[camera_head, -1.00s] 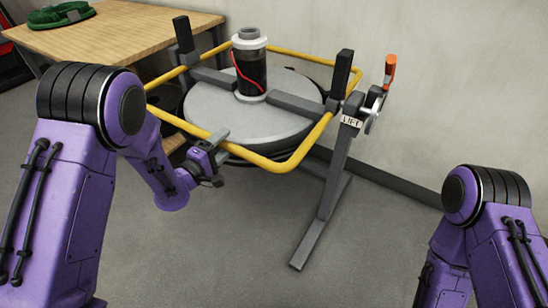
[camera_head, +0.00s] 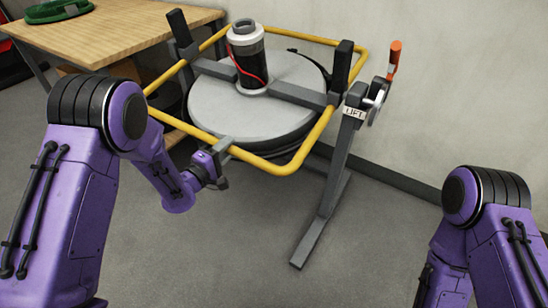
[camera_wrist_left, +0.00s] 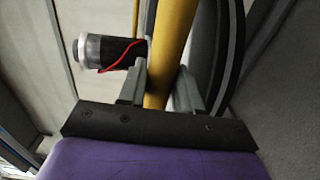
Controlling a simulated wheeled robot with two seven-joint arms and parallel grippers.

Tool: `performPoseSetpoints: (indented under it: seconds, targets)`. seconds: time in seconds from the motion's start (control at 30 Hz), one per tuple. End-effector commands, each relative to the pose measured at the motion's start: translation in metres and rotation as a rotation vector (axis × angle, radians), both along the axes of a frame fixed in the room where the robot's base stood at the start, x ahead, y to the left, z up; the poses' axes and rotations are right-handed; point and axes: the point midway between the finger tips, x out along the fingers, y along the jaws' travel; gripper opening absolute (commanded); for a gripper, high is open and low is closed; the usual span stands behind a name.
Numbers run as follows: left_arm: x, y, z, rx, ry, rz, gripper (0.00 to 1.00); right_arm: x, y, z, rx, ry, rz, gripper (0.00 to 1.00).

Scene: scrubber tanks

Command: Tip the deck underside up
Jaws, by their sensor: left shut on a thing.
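The deck (camera_head: 222,108) is a round grey disc carried in a yellow tube frame (camera_head: 192,130). A black and grey motor with a red wire (camera_head: 249,66) stands on its upper face. The deck is tilted, near side low and far side high. My left gripper (camera_head: 225,147) is shut on the near bar of the yellow frame. In the left wrist view the yellow bar (camera_wrist_left: 170,45) runs between the grey fingers (camera_wrist_left: 160,88). The deck's underside is mostly hidden. My right arm shows at the right, but its gripper is out of view.
A grey stand (camera_head: 335,190) with a LIFT label (camera_head: 354,112) and an orange-handled crank (camera_head: 394,58) is at the frame's right. A wooden table (camera_head: 120,35) with a green ring (camera_head: 58,11) is behind left. A wall is behind; the floor in front is clear.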

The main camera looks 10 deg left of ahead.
Motion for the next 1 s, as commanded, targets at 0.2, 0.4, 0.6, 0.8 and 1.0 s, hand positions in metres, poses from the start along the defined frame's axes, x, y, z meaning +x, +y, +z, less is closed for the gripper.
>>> performPoseSetpoints:
  seconds: [0.2, 0.4, 0.6, 0.8, 1.0]
  targets:
    - [0.003, -0.002, -0.014, 0.001, 0.000, -0.003, 0.03, 0.000, 0.000, -0.009, 0.000, 0.000, 0.000, 0.53]
    - [0.004, -0.002, -0.016, 0.000, -0.002, -0.002, 0.03, 0.000, 0.000, -0.011, 0.000, 0.000, 0.000, 0.53]
    - [0.014, -0.006, -0.042, 0.001, -0.004, -0.001, 0.03, 0.000, 0.000, -0.030, 0.000, 0.000, 0.000, 0.53]
    - [0.026, -0.011, -0.067, 0.000, -0.004, -0.003, 0.04, 0.000, 0.000, -0.048, 0.000, 0.000, 0.000, 0.53]
    - [0.033, -0.014, -0.079, 0.001, -0.006, -0.001, 0.04, 0.000, 0.000, -0.056, 0.000, 0.000, 0.000, 0.53]
